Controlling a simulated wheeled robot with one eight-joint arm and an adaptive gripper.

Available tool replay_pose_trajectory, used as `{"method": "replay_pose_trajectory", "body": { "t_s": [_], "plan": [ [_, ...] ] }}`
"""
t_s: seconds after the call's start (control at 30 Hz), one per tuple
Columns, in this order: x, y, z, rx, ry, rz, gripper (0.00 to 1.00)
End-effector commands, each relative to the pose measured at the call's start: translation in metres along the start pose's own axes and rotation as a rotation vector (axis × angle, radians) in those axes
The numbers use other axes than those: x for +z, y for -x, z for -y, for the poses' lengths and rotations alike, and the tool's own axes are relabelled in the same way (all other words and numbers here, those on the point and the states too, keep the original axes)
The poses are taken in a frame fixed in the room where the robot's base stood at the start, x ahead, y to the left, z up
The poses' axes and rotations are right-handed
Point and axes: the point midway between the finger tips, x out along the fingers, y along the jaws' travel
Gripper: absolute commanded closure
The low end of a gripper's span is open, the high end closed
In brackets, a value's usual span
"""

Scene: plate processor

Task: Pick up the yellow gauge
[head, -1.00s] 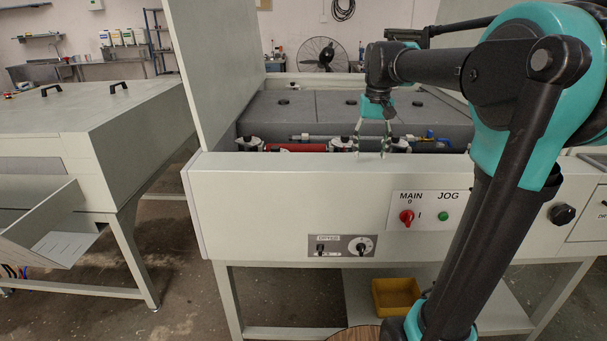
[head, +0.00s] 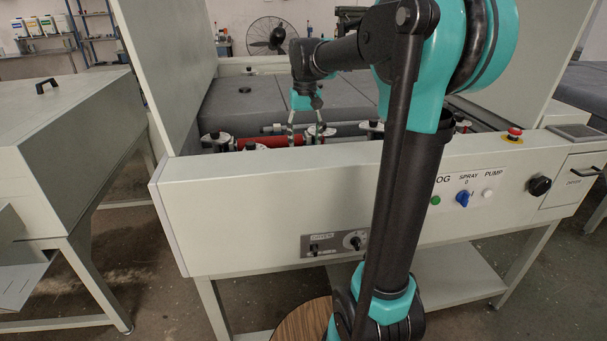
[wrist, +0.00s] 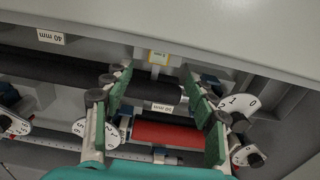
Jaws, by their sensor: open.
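A small yellow-edged tag with a pale face (wrist: 158,57), probably the yellow gauge, shows in the wrist view just beyond my fingertips, roughly centred between them. It stands near the inner side of the machine's wall; I cannot pick it out in the head view. My gripper (wrist: 157,82) is open, with green-padded fingers spread to either side and nothing seen held. In the head view my gripper (head: 306,138) points down into the open roller bay, behind the front panel. The fingers hide parts of the rollers and dials.
A red roller (wrist: 165,133), a black roller (wrist: 155,88) and white numbered dials (wrist: 241,103) crowd the bay. A "40 mm" label (wrist: 50,37) is at upper left. The front panel (head: 250,205) and raised side panel (head: 165,70) bound the bay.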

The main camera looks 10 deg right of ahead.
Motion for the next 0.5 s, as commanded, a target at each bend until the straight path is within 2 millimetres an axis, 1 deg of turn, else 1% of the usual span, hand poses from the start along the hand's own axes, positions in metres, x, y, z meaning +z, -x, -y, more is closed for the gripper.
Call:
{"method": "replay_pose_trajectory", "body": {
  "t_s": [0.03,0.1,0.2,0.43,0.5],
  "plan": [
    [0.000,-0.011,0.000,0.000,0.000,0.000,0.43],
    [0.000,-0.022,0.000,0.000,0.000,0.000,0.43],
    [0.000,-0.034,0.000,0.000,0.000,0.000,0.43],
    [-0.001,-0.048,0.000,0.000,0.000,0.000,0.43],
    [-0.001,-0.057,0.000,0.000,0.000,0.000,0.43]
  ]
}}
